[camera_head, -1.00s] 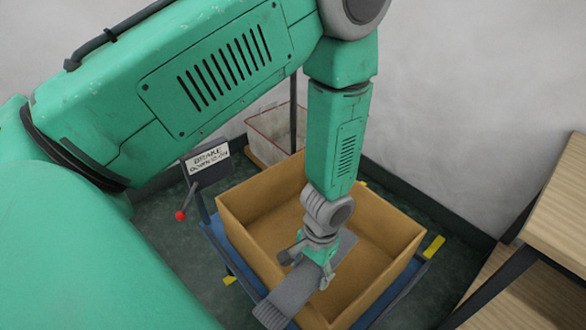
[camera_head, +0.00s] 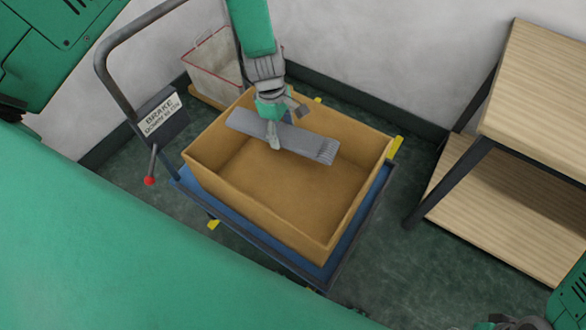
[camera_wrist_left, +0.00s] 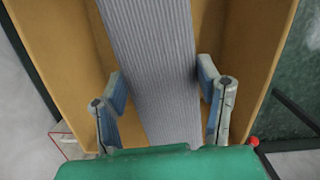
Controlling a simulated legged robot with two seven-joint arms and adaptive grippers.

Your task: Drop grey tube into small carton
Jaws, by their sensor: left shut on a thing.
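The grey tube (camera_head: 310,143) is a long, flattened, ribbed grey piece. My left gripper (camera_head: 284,124) is shut across its middle, one finger on each long side. The tube lies level over the opening of the tan open-topped carton (camera_head: 355,215), its left end near the far left rim. How far it is above the carton floor is hard to tell. In the left wrist view the tube (camera_wrist_left: 155,60) runs between both fingers, with the carton wall (camera_wrist_left: 60,60) beyond. The carton looks empty inside. My right gripper's fingers are out of view.
The carton stands on a blue trolley (camera_head: 225,222) with a grey handle and a brake sign (camera_head: 161,114). A whitish red-rimmed basket (camera_head: 212,72) stands behind it. A wooden shelf unit (camera_head: 540,90) is at the right. Green floor lies between.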

